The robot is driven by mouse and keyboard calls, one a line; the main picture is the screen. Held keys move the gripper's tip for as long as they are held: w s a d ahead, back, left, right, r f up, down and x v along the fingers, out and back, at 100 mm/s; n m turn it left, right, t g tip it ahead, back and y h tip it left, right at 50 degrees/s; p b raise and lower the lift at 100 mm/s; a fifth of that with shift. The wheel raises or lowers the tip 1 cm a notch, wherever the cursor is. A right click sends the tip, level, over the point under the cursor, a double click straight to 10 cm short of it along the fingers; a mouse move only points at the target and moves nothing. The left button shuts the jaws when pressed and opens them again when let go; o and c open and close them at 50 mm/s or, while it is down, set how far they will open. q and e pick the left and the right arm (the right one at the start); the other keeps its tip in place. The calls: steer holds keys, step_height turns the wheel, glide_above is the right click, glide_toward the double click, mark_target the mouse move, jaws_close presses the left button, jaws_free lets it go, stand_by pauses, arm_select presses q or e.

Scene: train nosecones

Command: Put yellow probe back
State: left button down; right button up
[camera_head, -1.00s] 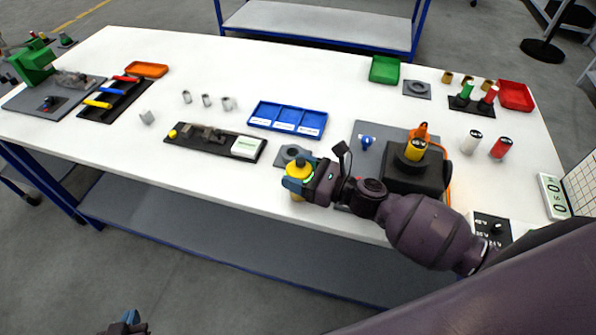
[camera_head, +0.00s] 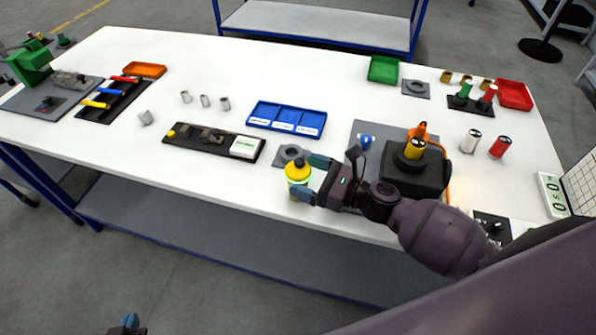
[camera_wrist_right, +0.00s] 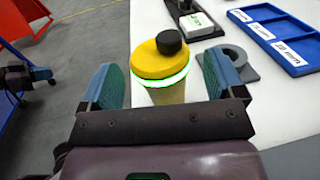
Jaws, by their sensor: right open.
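A yellow-topped cylinder (camera_head: 298,172) with a black knob stands upright on the white table near its front edge. In the right wrist view the cylinder (camera_wrist_right: 155,62) shows a bright green ring and a pale lower body. My right gripper (camera_head: 311,178) is open, with its blue fingers apart and the cylinder just ahead of and between them; the wrist view shows the fingers (camera_wrist_right: 152,85) clear of it. A yellow stick (camera_head: 96,104) lies in a black rack (camera_head: 118,100) at the left with blue and red ones. My left gripper (camera_head: 130,322) shows only in part at the bottom edge.
A grey ring-shaped holder (camera_head: 291,153) sits just behind the cylinder. A black block (camera_head: 415,178) with a yellow-topped part and orange cable stands to the right. A blue divided tray (camera_head: 287,118) lies further back. The table's front edge is close.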

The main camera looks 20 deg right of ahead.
steer(key=b+v, duration=0.1)
steer(key=v, duration=0.7)
steer(key=shift+s, duration=0.15)
steer(key=shift+s+d, duration=0.3)
steer(key=shift+d, duration=0.1)
